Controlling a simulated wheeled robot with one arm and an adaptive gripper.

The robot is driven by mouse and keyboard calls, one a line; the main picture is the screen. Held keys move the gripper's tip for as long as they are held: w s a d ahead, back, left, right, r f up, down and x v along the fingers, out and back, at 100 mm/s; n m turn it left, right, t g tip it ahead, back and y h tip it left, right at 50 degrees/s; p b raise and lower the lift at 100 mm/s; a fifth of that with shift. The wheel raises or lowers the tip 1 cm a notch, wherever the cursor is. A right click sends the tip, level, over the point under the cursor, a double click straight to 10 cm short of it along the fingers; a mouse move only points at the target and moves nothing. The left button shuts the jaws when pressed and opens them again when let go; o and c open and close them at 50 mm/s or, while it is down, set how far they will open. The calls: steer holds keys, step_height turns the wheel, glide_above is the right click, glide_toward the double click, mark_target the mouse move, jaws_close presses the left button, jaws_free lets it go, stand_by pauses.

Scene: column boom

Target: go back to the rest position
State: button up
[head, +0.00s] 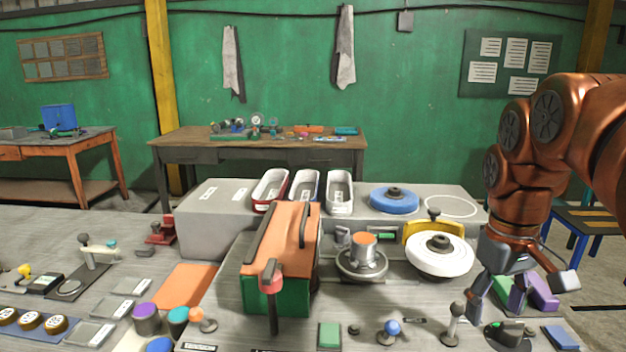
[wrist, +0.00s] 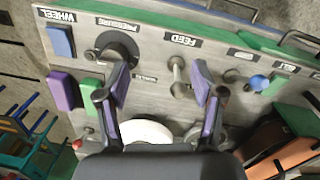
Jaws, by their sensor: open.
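My gripper (head: 518,298) hangs low at the right of the control bench in the head view, at the end of my copper-coloured arm. In the wrist view, its two fingers with purple pads (wrist: 160,82) are spread apart, with nothing held between them. The FEED lever (wrist: 178,75) shows between the fingers, close to the right one. The round black PRESSURE control (wrist: 117,46) lies just beyond the left finger. I cannot tell whether a finger touches anything.
A white wheel (head: 440,254) and a blue disc (head: 394,199) stand left of my gripper. A purple block (head: 542,292) is close beside it. An orange-topped green box (head: 283,240) rises mid-bench. Small levers line the front edge. Open air lies above the bench.

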steer(key=s+a+f+p, duration=0.1)
steer(key=s+a+f, duration=0.2)
steer(key=s, duration=0.3)
steer(key=s+a+f+m+g+p, duration=0.1)
steer(key=s+a+f+p, duration=0.1)
steer(key=s, duration=0.4)
steer(key=s+a+f+p, duration=0.2)
steer(key=s+a+f, duration=0.2)
steer(key=s+f, duration=0.2)
steer(key=shift+s+a+m, duration=0.35)
steer(key=shift+s+m, duration=0.05)
steer(key=shift+s, duration=0.2)
steer(key=shift+d, duration=0.15)
